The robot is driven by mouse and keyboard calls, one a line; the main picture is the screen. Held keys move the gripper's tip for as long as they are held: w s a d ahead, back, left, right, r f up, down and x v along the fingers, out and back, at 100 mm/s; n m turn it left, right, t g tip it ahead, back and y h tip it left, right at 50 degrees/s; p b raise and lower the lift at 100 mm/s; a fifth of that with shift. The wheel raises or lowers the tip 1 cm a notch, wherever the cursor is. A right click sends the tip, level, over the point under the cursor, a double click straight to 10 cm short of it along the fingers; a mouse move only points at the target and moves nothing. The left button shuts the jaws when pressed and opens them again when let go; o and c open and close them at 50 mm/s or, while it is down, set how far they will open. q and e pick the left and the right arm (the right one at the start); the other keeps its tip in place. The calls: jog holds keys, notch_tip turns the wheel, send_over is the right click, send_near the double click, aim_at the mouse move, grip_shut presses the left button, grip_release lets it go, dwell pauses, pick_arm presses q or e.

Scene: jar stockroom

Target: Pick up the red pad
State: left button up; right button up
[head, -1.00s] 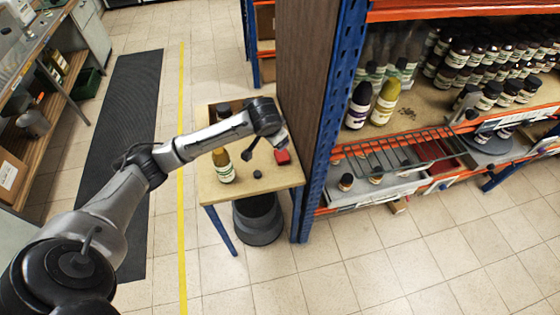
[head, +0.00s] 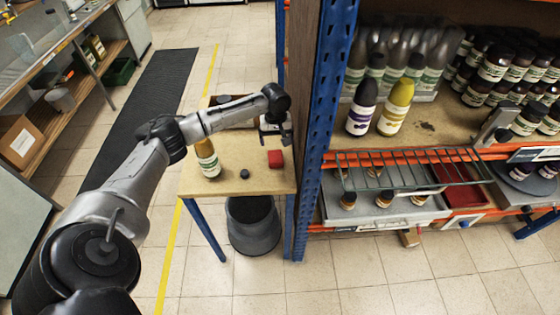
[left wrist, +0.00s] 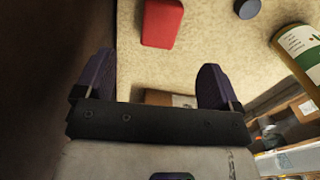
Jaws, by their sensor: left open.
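The red pad (head: 275,158) is a small red block lying on the small wooden table (head: 235,185), near its right edge. It also shows in the left wrist view (left wrist: 162,23), at the top, beyond the fingertips. My left gripper (head: 274,138) hangs just behind the pad in the head view, apart from it. In the left wrist view its two dark fingers (left wrist: 153,80) are spread with nothing between them. My right gripper is in neither view.
A bottle with a yellow-brown top (head: 207,158) and a small dark round piece (head: 244,174) share the table. A blue-posted shelf rack (head: 328,110) with jars and bottles stands close on the right. A dark bin (head: 253,225) sits under the table.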

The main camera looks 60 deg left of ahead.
aim_at(276, 159)
pick_arm(q)
jog(key=shift+s+d+f, duration=0.1)
jog(key=shift+f, duration=2.7)
jog(key=shift+s+f, duration=0.1)
jog(key=shift+f, duration=2.65)
jog(key=shift+c, duration=0.3)
jog(key=c, duration=0.9)
jog(key=shift+r, duration=0.1)
jog(key=shift+c, duration=0.2)
notch_tip(276, 159, up, 10)
jog(key=shift+f, duration=0.1)
